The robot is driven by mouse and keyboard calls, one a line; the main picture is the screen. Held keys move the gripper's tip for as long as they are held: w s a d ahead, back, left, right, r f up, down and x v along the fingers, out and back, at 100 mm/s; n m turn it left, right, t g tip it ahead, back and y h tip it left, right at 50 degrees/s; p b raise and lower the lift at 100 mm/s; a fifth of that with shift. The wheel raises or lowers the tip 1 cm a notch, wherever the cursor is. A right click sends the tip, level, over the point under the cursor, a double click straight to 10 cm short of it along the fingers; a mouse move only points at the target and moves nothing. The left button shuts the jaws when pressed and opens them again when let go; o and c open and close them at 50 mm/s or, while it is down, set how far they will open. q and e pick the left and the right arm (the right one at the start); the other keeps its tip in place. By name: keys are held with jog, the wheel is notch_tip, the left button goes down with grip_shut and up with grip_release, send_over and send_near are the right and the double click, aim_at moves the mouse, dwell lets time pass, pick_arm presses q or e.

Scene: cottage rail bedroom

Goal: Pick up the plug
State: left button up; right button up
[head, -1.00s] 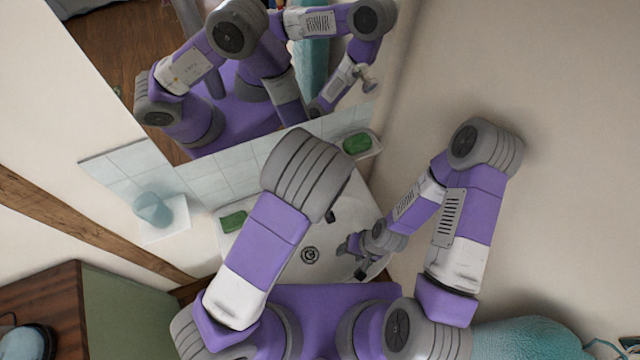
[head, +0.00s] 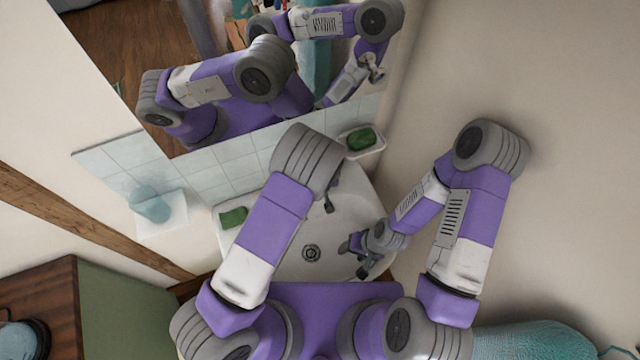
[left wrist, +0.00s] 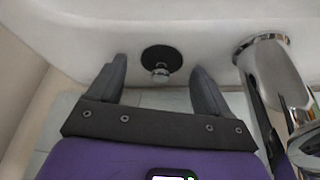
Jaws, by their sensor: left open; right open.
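In the left wrist view the plug (left wrist: 161,61), a black disc with a small shiny metal knob, rests against the white sink surface. My left gripper (left wrist: 157,70) is open, with a finger on either side of the plug's near edge; nothing is clamped, and I cannot tell how far above the surface the fingers are. In the head view the plug is not visible, and my left arm covers that part of the sink. My right gripper (head: 351,257) is open and empty over the right side of the sink (head: 285,262).
A chrome tap (left wrist: 272,75) stands close right of the left gripper. The drain (head: 312,253) shows in the basin. A tiled wall and mirror rise behind; a teal cup (head: 152,207) sits on a shelf at left.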

pick_arm(q)
jog(key=shift+c, duration=0.4)
jog(key=c, duration=1)
jog(key=shift+c, duration=0.2)
